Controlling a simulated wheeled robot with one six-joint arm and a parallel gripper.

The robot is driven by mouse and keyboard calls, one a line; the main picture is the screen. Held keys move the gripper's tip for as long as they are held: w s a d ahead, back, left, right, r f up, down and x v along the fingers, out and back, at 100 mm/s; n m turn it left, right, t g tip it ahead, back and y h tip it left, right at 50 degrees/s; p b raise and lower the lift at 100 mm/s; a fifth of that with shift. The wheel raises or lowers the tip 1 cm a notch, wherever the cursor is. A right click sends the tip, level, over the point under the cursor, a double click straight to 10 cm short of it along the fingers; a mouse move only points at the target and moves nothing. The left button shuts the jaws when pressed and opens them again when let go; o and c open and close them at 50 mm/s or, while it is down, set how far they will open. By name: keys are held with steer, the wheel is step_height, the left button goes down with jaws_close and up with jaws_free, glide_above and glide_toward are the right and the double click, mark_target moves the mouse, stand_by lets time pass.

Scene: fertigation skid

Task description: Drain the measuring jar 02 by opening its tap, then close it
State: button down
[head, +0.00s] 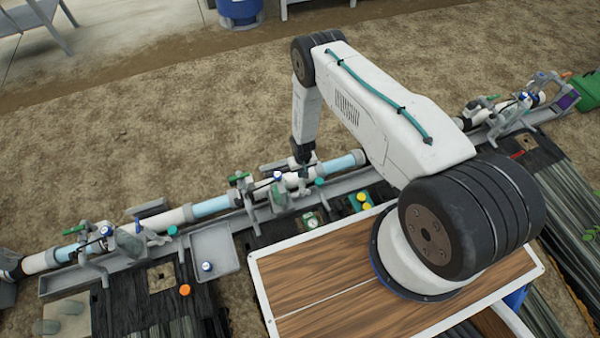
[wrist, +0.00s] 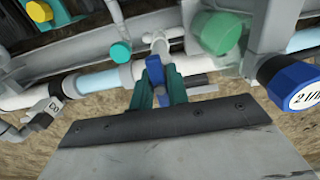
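In the head view my gripper (head: 304,160) reaches down to the pipe row, just left of a light-blue clear jar section (head: 343,163). In the wrist view its two teal fingers (wrist: 161,82) stand close on either side of a blue tap handle (wrist: 155,68) below a pale pipe fitting. The fingers appear closed on this handle, with little or no gap showing. A light-blue clear jar section (wrist: 97,82) lies just left of the fingers. My arm hides part of the head view.
A large blue knob with a white label (wrist: 297,85) and a translucent green cap (wrist: 216,32) stand right of the fingers. A teal cap (wrist: 120,52) sits close on the left. In the head view a grey tray (head: 213,250) and a round gauge (head: 311,221) lie nearby.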

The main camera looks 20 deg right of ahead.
steer(key=n, duration=1.9)
stand_by(6.1)
